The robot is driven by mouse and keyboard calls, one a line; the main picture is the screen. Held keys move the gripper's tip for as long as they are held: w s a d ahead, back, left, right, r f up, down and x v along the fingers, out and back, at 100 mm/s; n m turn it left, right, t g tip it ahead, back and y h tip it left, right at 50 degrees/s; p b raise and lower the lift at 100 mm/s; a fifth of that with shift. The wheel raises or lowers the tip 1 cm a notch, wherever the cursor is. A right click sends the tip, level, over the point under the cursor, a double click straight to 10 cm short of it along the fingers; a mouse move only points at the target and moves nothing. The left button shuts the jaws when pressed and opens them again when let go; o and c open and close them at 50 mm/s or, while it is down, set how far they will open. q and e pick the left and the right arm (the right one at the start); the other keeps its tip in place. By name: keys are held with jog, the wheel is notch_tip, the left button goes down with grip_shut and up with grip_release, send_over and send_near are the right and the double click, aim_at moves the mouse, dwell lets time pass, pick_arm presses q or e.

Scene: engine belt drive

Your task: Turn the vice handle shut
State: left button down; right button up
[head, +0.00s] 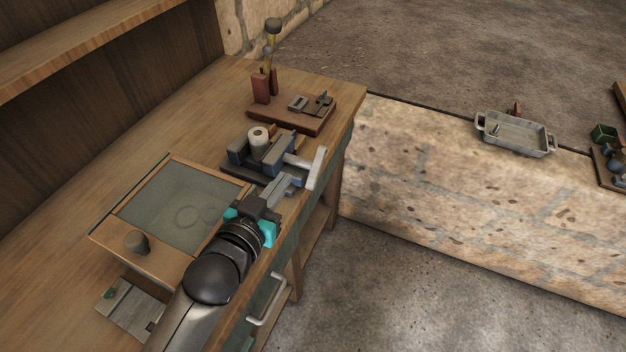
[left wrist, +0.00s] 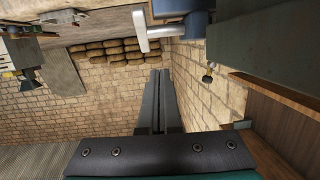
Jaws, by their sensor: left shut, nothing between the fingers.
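The blue-grey vice (head: 240,152) stands on the workbench near its front edge, with a pale cylinder (head: 258,137) in its jaws. Its light grey handle (head: 317,168) is a bar at the vice's right end, standing out past the bench edge. The handle (left wrist: 140,30) and part of the blue vice body (left wrist: 196,24) also show at the top of the left wrist view. My left gripper (head: 290,181) is shut and empty, just in front of the vice and close to the handle. The wrist view shows its fingers (left wrist: 157,78) together and apart from the handle. My right gripper is not in view.
A framed glass-like panel (head: 165,208) with a dark knob (head: 137,242) lies left of my arm. A reddish board (head: 290,118) with small tools stands behind the vice. A drawer handle (head: 266,300) juts from the bench front. A metal tray (head: 515,135) rests on the stone ledge at right.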

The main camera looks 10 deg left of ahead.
pick_arm(q)
jog(key=s+h+b, duration=0.1)
jog(key=s, duration=0.2)
jog(key=t+b, duration=0.1)
jog(key=b, duration=0.1)
send_near(322, 151)
jog(key=w+r, duration=0.2)
jog(key=w, duration=0.1)
jog(key=shift+w+d+f+m+h, duration=0.3)
jog(key=shift+w+d+f, duration=0.2)
jog(key=shift+w+f, duration=0.3)
jog(key=shift+w+d+f+b, duration=0.2)
jog(key=shift+w+f+b, duration=0.25)
jog(key=shift+f, duration=0.1)
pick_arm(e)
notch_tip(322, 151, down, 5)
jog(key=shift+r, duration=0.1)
